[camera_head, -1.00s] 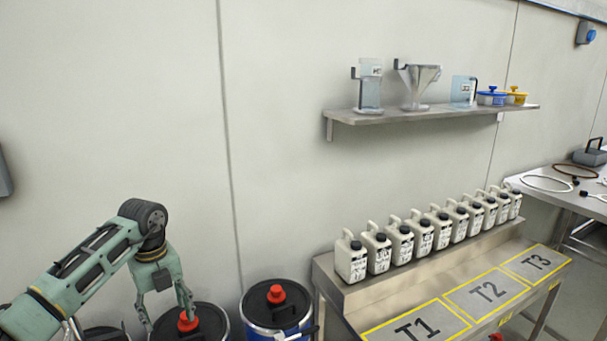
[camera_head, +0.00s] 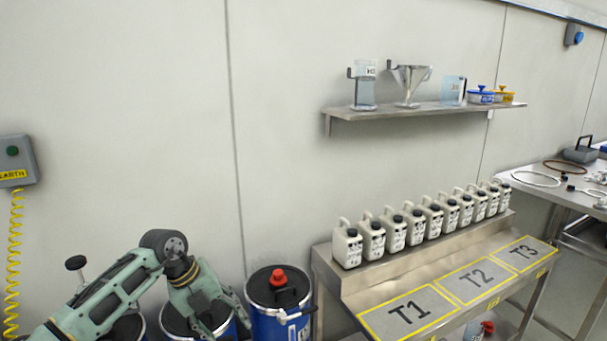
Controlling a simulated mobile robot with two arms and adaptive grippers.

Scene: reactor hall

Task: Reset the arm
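My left arm comes in from the lower left, bent at a dark joint. My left gripper (camera_head: 222,325) points down in front of the blue drums, at the bottom of the picture. Its fingertips are low and partly cut off, so its opening does not show clearly. A blue drum (camera_head: 280,312) with a black lid and red cap stands to the right of the gripper. Another dark-lidded drum (camera_head: 176,318) is partly hidden behind the arm. My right arm and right gripper are not in the picture.
A steel bench (camera_head: 375,287) with marked areas T1, T2 and T3 carries a row of several white canisters (camera_head: 396,232). A wall shelf (camera_head: 420,110) holds a funnel and containers. An earth box (camera_head: 15,162) with a yellow coiled cable hangs at left.

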